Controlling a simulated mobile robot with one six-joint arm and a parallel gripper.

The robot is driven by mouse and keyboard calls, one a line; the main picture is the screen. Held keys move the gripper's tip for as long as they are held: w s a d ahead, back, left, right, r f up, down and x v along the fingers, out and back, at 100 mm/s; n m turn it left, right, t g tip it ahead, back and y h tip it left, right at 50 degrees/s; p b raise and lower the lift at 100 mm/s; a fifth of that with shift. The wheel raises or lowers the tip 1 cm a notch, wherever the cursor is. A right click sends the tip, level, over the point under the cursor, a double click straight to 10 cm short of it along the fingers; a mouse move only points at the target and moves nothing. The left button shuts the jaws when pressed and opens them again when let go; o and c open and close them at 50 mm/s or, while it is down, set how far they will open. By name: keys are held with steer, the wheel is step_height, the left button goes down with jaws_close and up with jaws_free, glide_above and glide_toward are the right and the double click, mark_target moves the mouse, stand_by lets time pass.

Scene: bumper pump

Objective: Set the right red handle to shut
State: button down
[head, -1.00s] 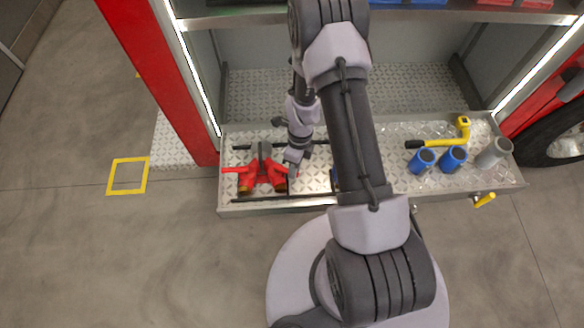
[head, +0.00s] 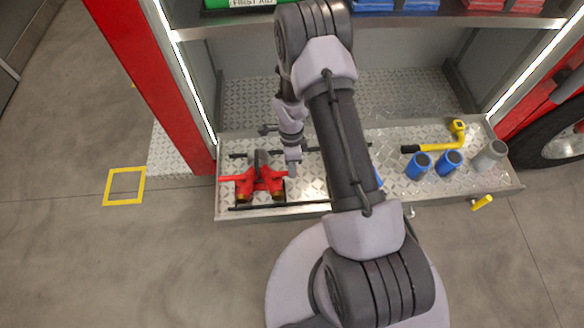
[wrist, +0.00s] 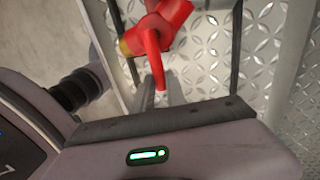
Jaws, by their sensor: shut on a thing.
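A red two-branch valve fitting (head: 259,184) lies on the tread-plate tray, its grey-black end to the back and brass-coloured outlets to the front. Its left red handle (head: 232,178) points out to the left. Its right red handle (head: 279,174) points out to the right, toward my gripper (head: 293,168). In the wrist view, the right handle (wrist: 153,55) runs down from the valve body between the fingertips of my gripper (wrist: 158,92), which is shut on its end. The fingers partly hide the handle's tip.
Dark rails (head: 270,206) border the fitting on the tray (head: 400,190). Blue fittings (head: 419,166), a grey cylinder (head: 491,155) and a yellow-and-black tool (head: 433,147) stand to the right. A red post (head: 150,90) rises at the left. My arm hides the tray's middle.

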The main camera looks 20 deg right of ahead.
steer(key=c, duration=1.3)
jaws_free()
steer(key=shift+c, duration=0.2)
steer(key=shift+r, duration=0.1)
steer(key=p+v, duration=0.4)
steer(key=v, duration=1.3)
steer(key=shift+w+r, duration=0.1)
steer(key=shift+r, duration=0.05)
